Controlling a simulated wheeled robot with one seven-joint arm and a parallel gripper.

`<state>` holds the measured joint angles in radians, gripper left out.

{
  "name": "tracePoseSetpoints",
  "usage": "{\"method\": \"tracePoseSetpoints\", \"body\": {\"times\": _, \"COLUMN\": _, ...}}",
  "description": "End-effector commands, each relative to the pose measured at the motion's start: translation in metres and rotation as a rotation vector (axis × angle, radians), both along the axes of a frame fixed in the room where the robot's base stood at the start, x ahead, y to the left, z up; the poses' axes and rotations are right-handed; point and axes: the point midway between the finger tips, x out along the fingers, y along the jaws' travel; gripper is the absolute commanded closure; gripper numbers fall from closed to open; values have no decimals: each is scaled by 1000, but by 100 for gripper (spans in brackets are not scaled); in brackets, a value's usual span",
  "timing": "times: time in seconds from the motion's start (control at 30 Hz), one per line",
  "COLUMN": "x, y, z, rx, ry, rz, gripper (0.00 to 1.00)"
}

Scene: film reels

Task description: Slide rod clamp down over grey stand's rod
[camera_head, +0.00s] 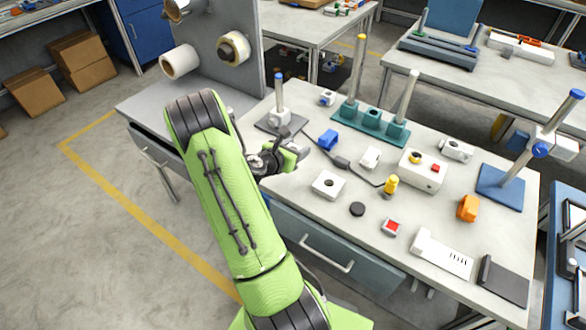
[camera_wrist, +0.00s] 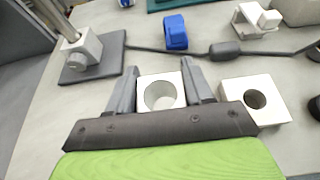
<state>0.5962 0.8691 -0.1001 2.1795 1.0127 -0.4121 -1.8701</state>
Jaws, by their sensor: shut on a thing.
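The rod clamp (camera_wrist: 161,77) is a pale block with a round hole, seen from above between my fingers in the wrist view. My gripper (camera_wrist: 160,90) is shut on it, one finger on each side. In the head view my gripper (camera_head: 296,154) is over the near left of the bench, and the clamp is mostly hidden there. The grey stand (camera_head: 281,123) has a flat grey base, a pale socket and an upright rod (camera_head: 279,91) with a blue tip. It is behind my gripper in the head view. In the wrist view the stand (camera_wrist: 95,62) is at upper left, apart from the clamp.
A white block with a hole (camera_head: 328,185) lies close to the right of my gripper. A blue clamp (camera_head: 328,139) and a dark cable (camera_head: 341,161) lie beyond it. A teal stand (camera_head: 371,124) with upright rods stands behind. A grey panel with rolls (camera_head: 215,45) rises at left.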

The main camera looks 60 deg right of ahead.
Motion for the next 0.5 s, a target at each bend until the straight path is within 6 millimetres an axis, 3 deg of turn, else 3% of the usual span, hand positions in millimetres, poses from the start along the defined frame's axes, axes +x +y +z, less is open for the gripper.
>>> {"method": "tracePoseSetpoints", "body": {"times": 0.23, "x": 0, "y": 0, "z": -50, "rx": 0, "ry": 3, "rz": 0, "gripper": 85}}
{"method": "tracePoseSetpoints", "body": {"times": 0.5, "x": 0, "y": 0, "z": -54, "rx": -3, "ry": -1, "rz": -1, "gripper": 85}}
